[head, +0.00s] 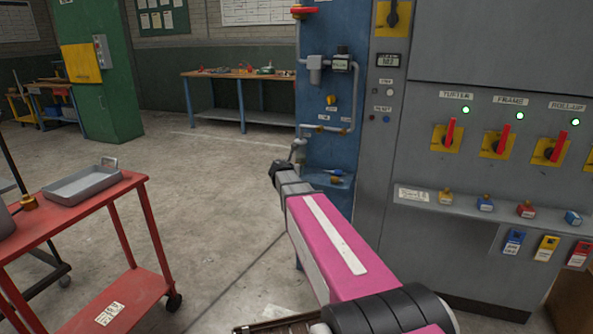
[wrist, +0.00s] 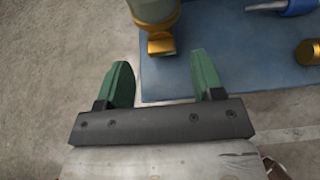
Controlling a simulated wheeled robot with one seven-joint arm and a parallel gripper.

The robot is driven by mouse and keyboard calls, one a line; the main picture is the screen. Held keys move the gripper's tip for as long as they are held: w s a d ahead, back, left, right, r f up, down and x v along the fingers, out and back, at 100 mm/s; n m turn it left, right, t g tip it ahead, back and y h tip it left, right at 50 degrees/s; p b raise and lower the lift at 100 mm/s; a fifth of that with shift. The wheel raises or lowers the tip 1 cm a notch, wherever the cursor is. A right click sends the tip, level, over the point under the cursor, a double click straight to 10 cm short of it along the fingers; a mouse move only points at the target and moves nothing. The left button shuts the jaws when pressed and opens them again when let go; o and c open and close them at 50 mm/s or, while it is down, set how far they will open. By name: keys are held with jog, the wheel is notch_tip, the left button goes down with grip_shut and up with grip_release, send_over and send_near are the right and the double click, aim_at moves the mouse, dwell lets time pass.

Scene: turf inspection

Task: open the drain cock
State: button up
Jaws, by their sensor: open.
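In the wrist view, a brass fitting (wrist: 160,44), which looks like the drain cock, hangs at the lower end of a grey-green cylindrical body (wrist: 150,10). My gripper (wrist: 161,62) is open, with its two green fingers spread apart. The brass fitting lies just beyond the fingertips, roughly between them in the picture, and I see no contact. In the head view, the cylindrical body (head: 299,150) shows at the left edge of the blue panel (head: 365,70), near the end of my arm. The brass fitting cannot be made out there, and my fingers are hidden.
A blue-handled tool (wrist: 298,6) and a brass piece (wrist: 308,52) lie on the blue ledge (wrist: 225,65) right of the fingers. A grey switch cabinet (head: 430,160) stands to the right. A red cart (head: 125,185) stands left, with open floor between.

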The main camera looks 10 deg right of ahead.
jog(key=x, duration=0.3)
jog(key=shift+w+f, duration=0.1)
jog(key=shift+w, duration=0.05)
jog(key=c, duration=0.9)
jog(key=shift+d+m+t+y, duration=0.2)
jog(key=shift+m+t+y, duration=0.3)
jog(key=shift+m, duration=0.5)
jog(key=o, duration=0.9)
